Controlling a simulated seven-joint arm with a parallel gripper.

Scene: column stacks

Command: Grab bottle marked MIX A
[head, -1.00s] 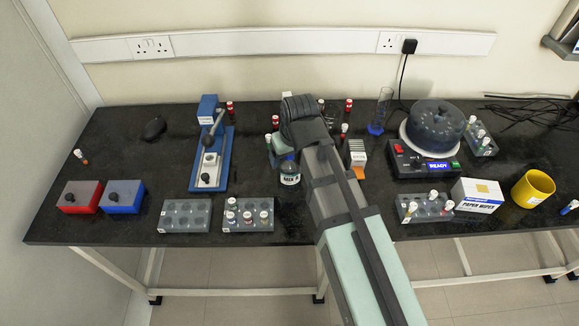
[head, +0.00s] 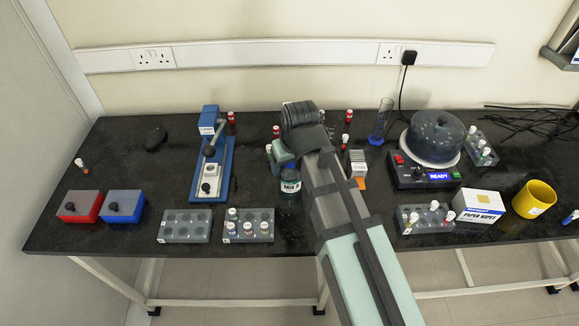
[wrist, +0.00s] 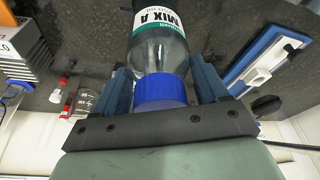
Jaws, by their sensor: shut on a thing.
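The bottle marked MIX A (wrist: 160,35) has a blue cap (wrist: 160,92), a white label and a teal band, with clear sides. In the wrist view my gripper (wrist: 165,85) has its two blue fingers on either side of the bottle's neck and cap, shut on it. In the head view the bottle (head: 290,185) stands upright on or just over the bench behind the two grey racks. My arm hides its right side, and my gripper covers its cap.
A blue press (head: 212,165) stands left of the bottle. Grey vial racks (head: 249,238) are in front of it. An orange-and-white slide box (head: 357,165) is to the right of my arm. A centrifuge-like device (head: 435,140) stands farther right. Bare black bench (head: 120,165) lies at the left.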

